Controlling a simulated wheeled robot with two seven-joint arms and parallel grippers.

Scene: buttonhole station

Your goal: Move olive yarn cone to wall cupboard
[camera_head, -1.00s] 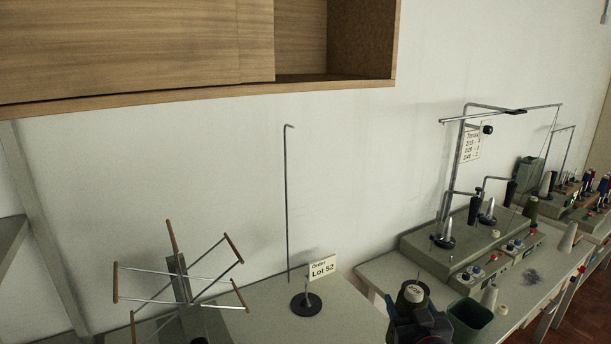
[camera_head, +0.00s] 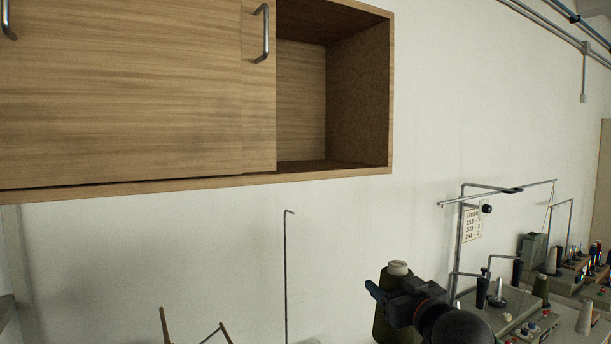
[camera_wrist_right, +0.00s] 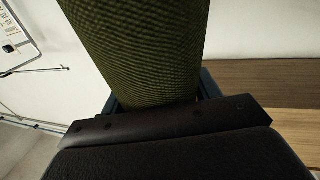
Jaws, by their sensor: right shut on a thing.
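The olive yarn cone (camera_head: 388,322) is upright in the head view, its pale top showing above my right gripper (camera_head: 385,295). My right gripper is shut on it, in front of the wall and below the cupboard's right end. In the right wrist view the cone (camera_wrist_right: 140,45) fills the upper middle, between the fingers (camera_wrist_right: 155,100). The wooden wall cupboard (camera_head: 200,185) hangs at the upper left. Its right end is open, and the bay seen there looks empty. Sliding doors with metal handles cover the rest. My left gripper is not in view.
A thin hooked rod (camera_head: 286,270) stands below the cupboard. A yarn winder's arms (camera_head: 165,325) show at the bottom left. Machines with a thread stand (camera_head: 460,240) and more cones (camera_head: 541,288) are at the right. The wall between cone and cupboard is clear.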

